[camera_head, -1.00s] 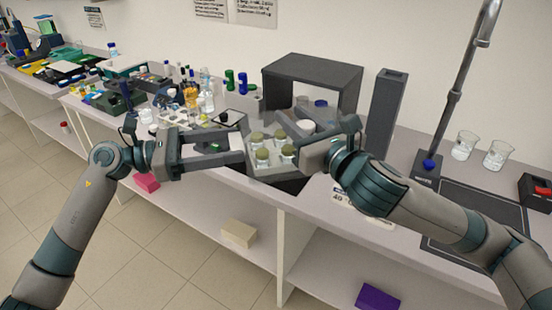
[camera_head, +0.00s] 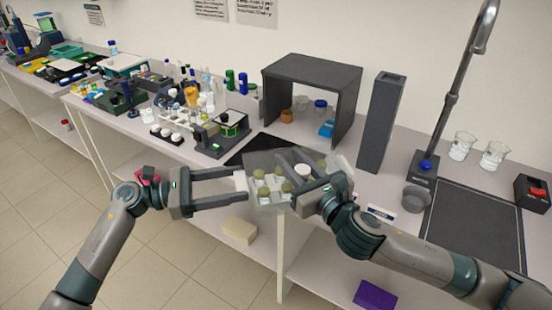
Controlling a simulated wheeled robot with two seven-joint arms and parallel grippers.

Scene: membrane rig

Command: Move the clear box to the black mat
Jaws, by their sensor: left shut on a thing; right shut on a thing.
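The clear box (camera_head: 262,161) is see-through and holds several round olive-topped jars and a white-topped one. It is held up near the front edge of the bench. My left gripper (camera_head: 241,187) is shut on its left side. My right gripper (camera_head: 306,180) is shut on its right side, where the fingers partly hide it. The black mat (camera_head: 252,148) lies on the bench just behind the box, which covers part of it in this view.
A dark shelf unit (camera_head: 312,76) and a tall grey column (camera_head: 381,122) stand behind. A black device (camera_head: 222,134) and crowded labware stand left of the mat. A tap (camera_head: 455,95), beakers (camera_head: 462,146) and a dark panel (camera_head: 478,221) are at right.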

